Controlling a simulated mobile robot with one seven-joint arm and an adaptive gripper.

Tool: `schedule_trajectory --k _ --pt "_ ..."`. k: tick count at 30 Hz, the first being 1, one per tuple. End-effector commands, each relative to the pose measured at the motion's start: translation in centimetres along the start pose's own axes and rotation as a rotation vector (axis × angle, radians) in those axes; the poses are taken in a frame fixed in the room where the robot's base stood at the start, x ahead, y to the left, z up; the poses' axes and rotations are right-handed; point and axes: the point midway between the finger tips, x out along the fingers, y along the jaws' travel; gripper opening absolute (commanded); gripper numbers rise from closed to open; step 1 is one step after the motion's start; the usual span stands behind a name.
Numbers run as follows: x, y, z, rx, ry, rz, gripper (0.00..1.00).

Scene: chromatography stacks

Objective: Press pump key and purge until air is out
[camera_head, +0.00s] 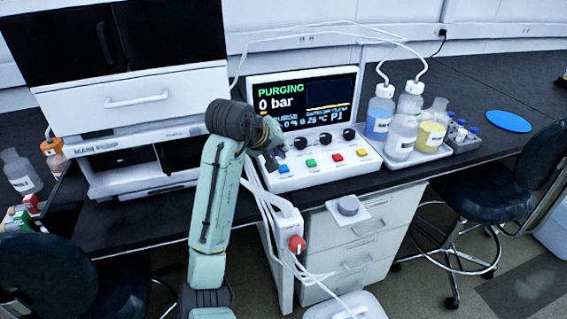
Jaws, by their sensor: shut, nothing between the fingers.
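The control panel (335,175) stands on the bench below a screen (318,96). The screen reads "PURGING" in green and "0 bar", with a flat yellow trace at its right. The panel has a blue key (283,169), a green key (311,163), a red key (337,157) and a yellow key (361,152), with black knobs behind them. My gripper (273,160) is shut and empty at the panel's left end, just above and left of the blue key. I cannot tell whether it touches the panel. Which key is the pump key is not readable.
Solvent bottles (380,112) with white tubing stand in a tray right of the panel. White instrument modules (140,97) stand at left. A red knob (297,243) and a grey knob (348,205) sit below the bench edge. Stools stand at both sides.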

Motion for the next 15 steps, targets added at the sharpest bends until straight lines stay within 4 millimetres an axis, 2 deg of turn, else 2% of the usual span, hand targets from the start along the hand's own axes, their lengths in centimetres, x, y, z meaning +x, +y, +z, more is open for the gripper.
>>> schedule_trajectory --k 1,7,15 --pt "-0.8 0.6 -0.6 0.000 0.000 0.000 0.00" --pt "-2.2 1.6 -1.6 -0.001 0.001 0.000 0.00" --pt "-2.4 1.7 -1.7 -0.001 0.000 0.000 0.00"
